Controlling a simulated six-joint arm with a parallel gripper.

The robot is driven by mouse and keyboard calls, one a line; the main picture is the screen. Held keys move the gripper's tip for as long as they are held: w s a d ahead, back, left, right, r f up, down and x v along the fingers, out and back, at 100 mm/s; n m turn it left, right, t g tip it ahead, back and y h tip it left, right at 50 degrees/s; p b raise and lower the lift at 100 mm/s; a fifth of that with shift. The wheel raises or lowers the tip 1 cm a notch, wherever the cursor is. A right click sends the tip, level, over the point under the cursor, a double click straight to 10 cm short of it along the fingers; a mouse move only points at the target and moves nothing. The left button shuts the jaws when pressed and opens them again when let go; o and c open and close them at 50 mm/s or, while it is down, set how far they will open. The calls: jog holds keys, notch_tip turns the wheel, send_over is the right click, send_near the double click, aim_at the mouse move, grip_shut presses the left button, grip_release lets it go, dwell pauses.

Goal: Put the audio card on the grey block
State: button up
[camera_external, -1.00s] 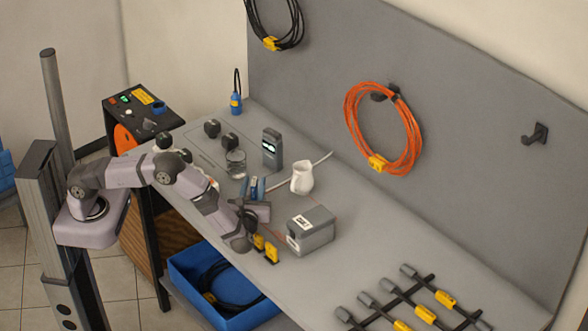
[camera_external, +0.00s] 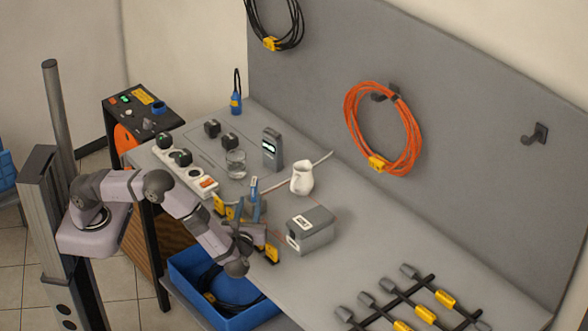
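A grey block (camera_external: 318,236) with a pale top label and a dark slot at its front stands on the bench, right of my gripper. My gripper (camera_external: 247,205) is low over the front part of the bench, with two slim blue parts pointing up-picture and a gap between them; these look like parted fingers. A small blue piece with a pale patch (camera_external: 254,186) stands at the far end of the right one. It may be the audio card, but it is too small to be sure. Whether it touches the finger cannot be told.
A white jug (camera_external: 302,180) stands behind the grey block. A glass (camera_external: 235,163), an upright grey device (camera_external: 272,150) and a power strip (camera_external: 185,170) are further left. Yellow connectors (camera_external: 271,253) lie near my gripper. A blue bin (camera_external: 215,300) sits below the bench edge.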

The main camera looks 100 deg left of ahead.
jog(key=shift+d, duration=1.1)
jog(key=w+d+m+t+h+p, duration=0.5)
jog(key=w+d+h, duration=0.35)
jog(key=d, duration=0.45)
jog(key=s+a+f+n+g+h+b, duration=0.1)
jog(key=s+n+h, duration=0.3)
jog(key=s+n, duration=0.7)
jog(key=s+a+f+n+g+h+b, duration=0.1)
jog(key=s+n+g+h, duration=0.3)
jog(key=s+n, duration=0.8)
jog(key=s+a+f+h, duration=0.1)
jog(key=s, duration=1)
jog(key=shift+a+b, duration=0.3)
jog(key=shift+a, duration=0.05)
